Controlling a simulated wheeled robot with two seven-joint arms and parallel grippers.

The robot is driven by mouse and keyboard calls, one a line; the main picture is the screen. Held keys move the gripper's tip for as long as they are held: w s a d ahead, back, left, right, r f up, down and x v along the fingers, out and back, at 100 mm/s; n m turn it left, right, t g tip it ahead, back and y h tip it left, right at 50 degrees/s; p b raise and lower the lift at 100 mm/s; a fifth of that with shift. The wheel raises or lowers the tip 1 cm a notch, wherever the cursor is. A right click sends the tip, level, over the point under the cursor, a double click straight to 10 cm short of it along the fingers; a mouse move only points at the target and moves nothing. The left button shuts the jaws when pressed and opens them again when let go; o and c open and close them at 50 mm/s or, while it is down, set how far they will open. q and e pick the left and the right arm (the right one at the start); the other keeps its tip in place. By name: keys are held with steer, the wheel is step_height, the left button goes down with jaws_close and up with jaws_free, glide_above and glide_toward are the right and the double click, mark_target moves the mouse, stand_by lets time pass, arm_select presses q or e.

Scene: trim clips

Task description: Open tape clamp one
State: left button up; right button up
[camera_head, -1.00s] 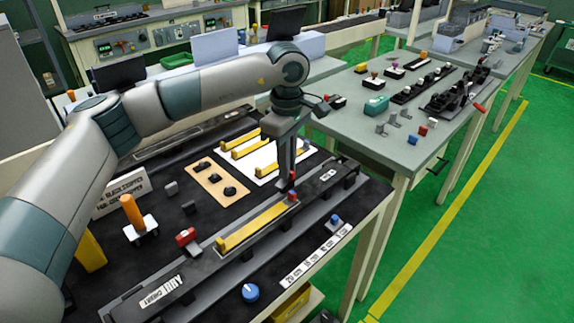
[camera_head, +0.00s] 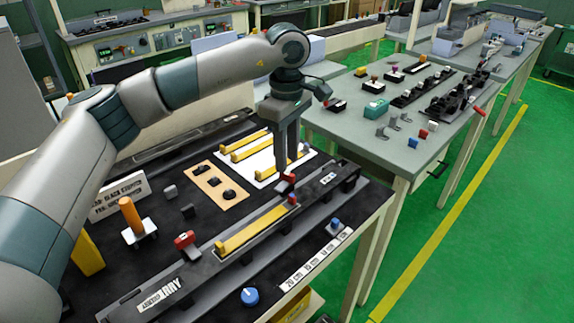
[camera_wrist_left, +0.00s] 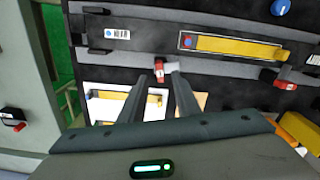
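A red-handled clamp (camera_head: 288,179) sits at the far end of the grey rail fixture, which holds a yellow bar (camera_head: 255,229). A second red-handled clamp (camera_head: 186,239) sits at the near end of the bar. In the left wrist view the far clamp (camera_wrist_left: 159,70) shows beyond my fingertips, and the near clamp (camera_wrist_left: 285,82) is at the right. My left gripper (camera_head: 284,168) points down just behind the far clamp. Its fingers (camera_wrist_left: 159,82) are apart with nothing between them; I cannot tell whether they touch the clamp. No label shows which clamp is one. My right gripper is out of view.
A tan board with black knobs (camera_head: 228,194) and a white board with yellow bars (camera_head: 292,163) lie behind the rail. An orange post (camera_head: 131,214) stands at the left. A blue knob (camera_head: 250,295) is in front. Another bench is behind at right.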

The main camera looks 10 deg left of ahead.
mark_target(287, 173)
arm_select(q)
step_height(287, 173, up, 14)
steer(key=b, duration=0.1)
steer(key=shift+f+b, duration=0.15)
steer(key=shift+b, duration=0.15)
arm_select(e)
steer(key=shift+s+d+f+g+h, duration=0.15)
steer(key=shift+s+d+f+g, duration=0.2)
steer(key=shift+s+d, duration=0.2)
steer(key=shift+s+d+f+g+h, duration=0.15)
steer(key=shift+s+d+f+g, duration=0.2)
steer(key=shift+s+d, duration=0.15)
